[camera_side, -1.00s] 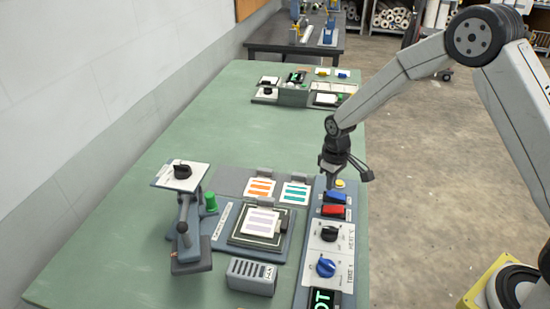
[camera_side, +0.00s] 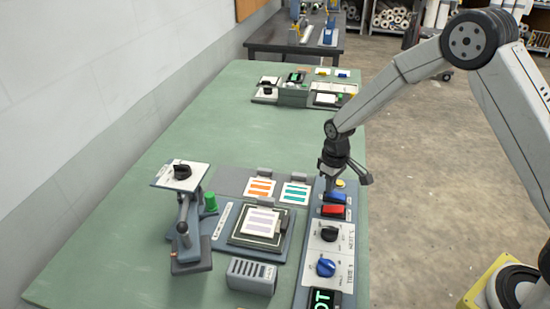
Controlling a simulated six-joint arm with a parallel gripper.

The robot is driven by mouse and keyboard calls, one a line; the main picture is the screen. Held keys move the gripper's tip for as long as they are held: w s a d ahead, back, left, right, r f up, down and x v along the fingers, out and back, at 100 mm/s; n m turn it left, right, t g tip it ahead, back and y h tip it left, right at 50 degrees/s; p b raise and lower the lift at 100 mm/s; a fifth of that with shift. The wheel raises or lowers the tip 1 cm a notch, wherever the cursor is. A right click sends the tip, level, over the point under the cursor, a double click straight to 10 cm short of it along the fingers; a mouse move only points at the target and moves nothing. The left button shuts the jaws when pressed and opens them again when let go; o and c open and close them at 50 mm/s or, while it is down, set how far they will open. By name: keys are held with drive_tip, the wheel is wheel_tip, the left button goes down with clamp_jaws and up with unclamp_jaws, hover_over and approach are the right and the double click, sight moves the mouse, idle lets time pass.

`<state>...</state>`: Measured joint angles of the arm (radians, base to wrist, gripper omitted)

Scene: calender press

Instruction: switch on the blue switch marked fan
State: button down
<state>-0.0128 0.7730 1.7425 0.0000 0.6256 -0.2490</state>
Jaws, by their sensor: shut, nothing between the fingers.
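The blue switch (camera_side: 335,198) is a rocker on the grey control panel (camera_side: 313,233) at the right edge of the green table. A red rocker switch (camera_side: 333,210) sits just in front of it. My gripper (camera_side: 332,187) points down over the far end of the panel, right by the blue switch's far side. It is shut and empty. I cannot tell whether its tips touch the switch. The switch's marking is too small to read, and its tilt is not clear.
A yellow button (camera_side: 340,183) is close by my gripper. Nearer on the panel are a black knob (camera_side: 329,233), a blue knob (camera_side: 326,267) and a display (camera_side: 321,300). A press with a green knob (camera_side: 210,201) stands left. The table's middle (camera_side: 230,120) is clear.

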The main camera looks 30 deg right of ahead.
sight(331, 195)
drive_tip(key=shift+f, duration=0.55)
idle(0.5)
drive_tip(key=shift+r, duration=3.5)
drive_tip(key=shift+s+r, duration=0.25)
drive_tip(key=shift+s, duration=0.15)
drive_tip(key=s+r+m+t, duration=0.1)
drive_tip(key=s+r, duration=0.1)
drive_tip(key=s, duration=0.7)
drive_tip(key=s+r+m+t, duration=0.1)
drive_tip(key=s+r+m, duration=0.1)
drive_tip(key=s, duration=0.6)
drive_tip(key=shift+s+d+t, duration=0.3)
drive_tip(key=shift+s, duration=0.05)
